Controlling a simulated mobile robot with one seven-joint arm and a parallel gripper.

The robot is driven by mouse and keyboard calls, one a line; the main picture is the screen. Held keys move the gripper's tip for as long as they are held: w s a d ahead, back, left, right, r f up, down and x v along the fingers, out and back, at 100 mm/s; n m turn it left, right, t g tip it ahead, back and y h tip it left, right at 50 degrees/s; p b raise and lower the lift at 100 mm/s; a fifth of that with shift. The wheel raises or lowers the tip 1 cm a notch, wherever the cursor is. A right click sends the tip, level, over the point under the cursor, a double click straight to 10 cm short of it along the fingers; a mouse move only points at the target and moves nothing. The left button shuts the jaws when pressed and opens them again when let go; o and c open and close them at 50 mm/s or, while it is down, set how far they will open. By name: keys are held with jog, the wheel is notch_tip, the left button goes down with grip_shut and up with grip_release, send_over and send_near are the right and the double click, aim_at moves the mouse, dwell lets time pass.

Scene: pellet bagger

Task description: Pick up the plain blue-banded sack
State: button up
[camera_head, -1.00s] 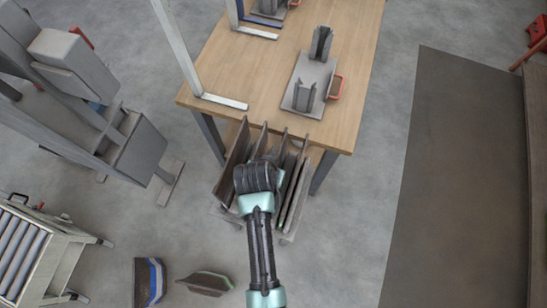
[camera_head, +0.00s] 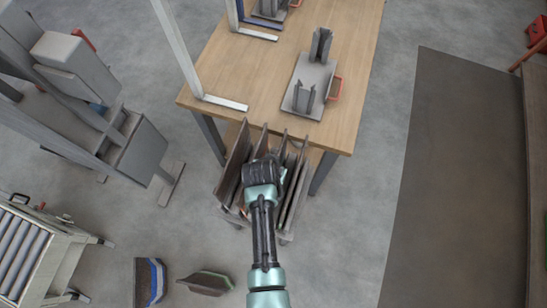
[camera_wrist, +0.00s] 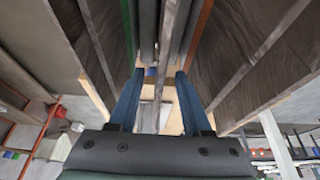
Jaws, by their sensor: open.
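A dark sack with a blue and white band (camera_head: 150,282) stands on the floor at the lower left in the head view. Several dark flat sacks or panels stand upright in a rack (camera_head: 234,166) at the table's near end. My gripper (camera_wrist: 157,76) is over this rack, apart from the floor sack. In the wrist view its two blue fingers are spread, with a thin upright edge (camera_wrist: 164,45) showing between them. Green and orange strips show on either side. My arm hides the rack's middle in the head view, and I cannot tell whether a blue-banded sack is in it.
A second dark sack (camera_head: 206,283) with a green edge lies beside the blue-banded one on the floor. The wooden table (camera_head: 345,100) carries a grey fixture (camera_head: 308,85). A roller conveyor (camera_head: 30,250) stands at the lower left.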

jog(key=shift+f, duration=0.25)
dwell(0.4)
grip_shut()
dwell(1.3)
